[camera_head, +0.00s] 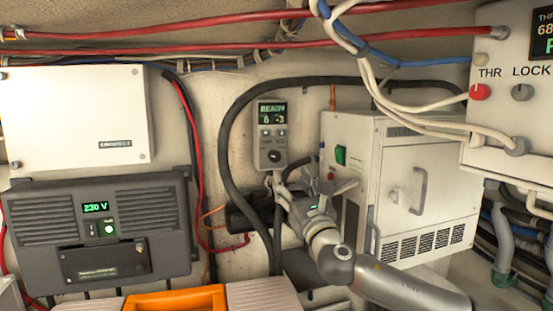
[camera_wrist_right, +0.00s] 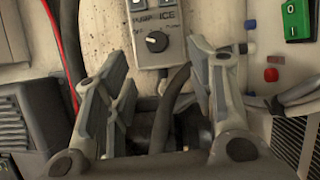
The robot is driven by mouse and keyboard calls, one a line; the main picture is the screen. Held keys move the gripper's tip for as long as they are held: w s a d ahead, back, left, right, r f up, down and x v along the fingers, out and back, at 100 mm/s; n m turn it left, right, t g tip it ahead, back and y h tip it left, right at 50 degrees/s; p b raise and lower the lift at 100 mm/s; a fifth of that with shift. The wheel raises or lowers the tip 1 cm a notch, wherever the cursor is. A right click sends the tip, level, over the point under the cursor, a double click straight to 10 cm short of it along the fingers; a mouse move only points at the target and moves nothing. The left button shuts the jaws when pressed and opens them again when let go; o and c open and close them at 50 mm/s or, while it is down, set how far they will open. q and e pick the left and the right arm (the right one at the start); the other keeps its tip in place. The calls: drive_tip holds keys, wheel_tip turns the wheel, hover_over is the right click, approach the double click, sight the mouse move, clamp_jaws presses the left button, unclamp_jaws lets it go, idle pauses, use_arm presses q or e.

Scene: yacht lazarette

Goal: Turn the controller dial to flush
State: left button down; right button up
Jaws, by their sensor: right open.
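The controller (camera_head: 272,136) is a small grey panel on the back wall with a lit screen reading "READY". Its black round dial (camera_head: 274,156) sits at the panel's lower end. In the right wrist view the dial (camera_wrist_right: 157,41) shows ahead of the fingers, with a pale pointer mark. My right gripper (camera_head: 302,183) is just below and right of the dial in the head view. Its fingers are spread apart, with nothing held, and do not touch the dial. In the right wrist view the gripper (camera_wrist_right: 160,85) frames a black cable behind it. My left gripper is not in view.
A grey inverter (camera_head: 160,261) reading "230 V" is at left, below a white box (camera_head: 75,120). A white cabinet (camera_head: 400,190) with a green switch (camera_head: 341,155) stands right of my gripper. A thick black hose (camera_head: 225,150) curves around the controller. An orange object (camera_head: 175,300) is in front.

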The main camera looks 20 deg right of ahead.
sight(276, 158)
drive_tip(key=x, duration=0.2)
drive_tip(key=p+x, duration=0.1)
drive_tip(key=x, duration=0.1)
drive_tip(key=p+x, duration=0.1)
drive_tip(key=x, duration=0.1)
drive_tip(key=shift+w+a, duration=0.2)
drive_tip(key=shift+a, duration=0.15)
drive_tip(key=shift+p+x, duration=0.5)
drive_tip(key=shift+x, duration=0.35)
drive_tip(key=shift+w+d+r, duration=0.1)
drive_tip(key=shift+w, duration=0.3)
drive_tip(key=c, duration=1)
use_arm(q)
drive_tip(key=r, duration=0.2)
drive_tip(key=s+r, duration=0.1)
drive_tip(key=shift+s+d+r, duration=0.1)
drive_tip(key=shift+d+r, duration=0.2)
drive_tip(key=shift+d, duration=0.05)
